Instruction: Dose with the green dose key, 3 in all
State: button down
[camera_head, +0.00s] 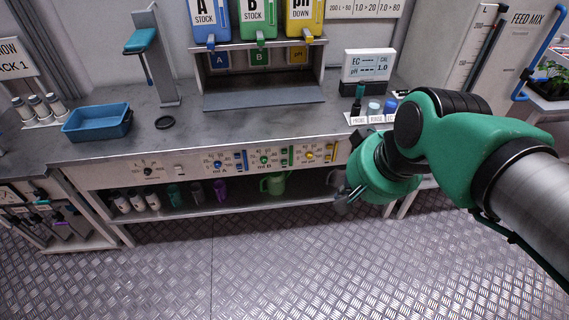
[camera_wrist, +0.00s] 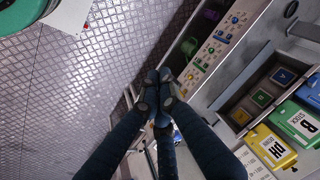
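The dosing panel (camera_head: 185,165) runs along the bench front. On it, a green round control (camera_head: 264,160) sits between a blue one (camera_head: 217,164) and a yellow one (camera_head: 309,156). A narrow green bar (camera_head: 290,156) is beside the green control; I cannot tell which part is the dose key. The panel (camera_wrist: 217,42) also shows tilted at the top of the wrist view. My gripper (camera_wrist: 160,85) has its dark fingertips together with nothing seen between them. In the head view, my gripper (camera_head: 345,192) hangs right of the panel controls, apart from them, its tips partly hard to make out.
Stock bags A (camera_head: 207,20), B (camera_head: 257,18) and pH down (camera_head: 303,16) hang above a grey shelf. A blue tray (camera_head: 97,122) and an EC/pH meter (camera_head: 367,66) stand on the bench. A green jug (camera_head: 273,184) and cups are on the lower shelf. The floor in front is clear.

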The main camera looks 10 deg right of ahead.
aim_at(284, 162)
jog(key=w+a+f+m+g+y+p, duration=0.1)
jog(key=w+a+f+m+y, duration=0.2)
jog(key=w+a+m, duration=0.4)
jog(key=w+a+f+m+g+y+p, duration=0.2)
jog(key=w+a+m+y, duration=0.15)
jog(key=w+m, duration=0.4)
jog(key=w+a+f+m+t+y+p, duration=0.1)
jog(key=w+a+f+m+y, duration=0.1)
jog(key=w+f+m, duration=0.45)
jog(key=w+a+f+m+t+y+p, duration=0.1)
jog(key=w+a+f+m, duration=0.15)
jog(key=w, duration=0.65)
jog(key=w+d+f+m+t+p, duration=0.1)
jog(key=w+d+f+m+t, duration=0.1)
jog(key=w+f+m, duration=0.5)
jog(key=w+d+f+m+t+p, duration=0.1)
jog(key=w+d+f+m, duration=0.15)
jog(key=f+m, duration=0.5)
jog(key=w+d+f+m+t+h, duration=0.1)
jog(key=d+f+m, duration=0.2)
jog(key=f, duration=0.6)
jog(key=w+d+f+m+t+h+p, duration=0.1)
jog(key=d+f+m+t, duration=0.1)
jog(key=f+m, duration=0.4)
notch_tip(284, 162, down, 4)
jog(key=shift+w+d+r+p, duration=0.1)
jog(key=shift+w+d+p, duration=0.25)
jog(key=shift+d, duration=0.3)
jog(key=shift+w+h, duration=0.15)
jog(key=shift+h, duration=0.1)
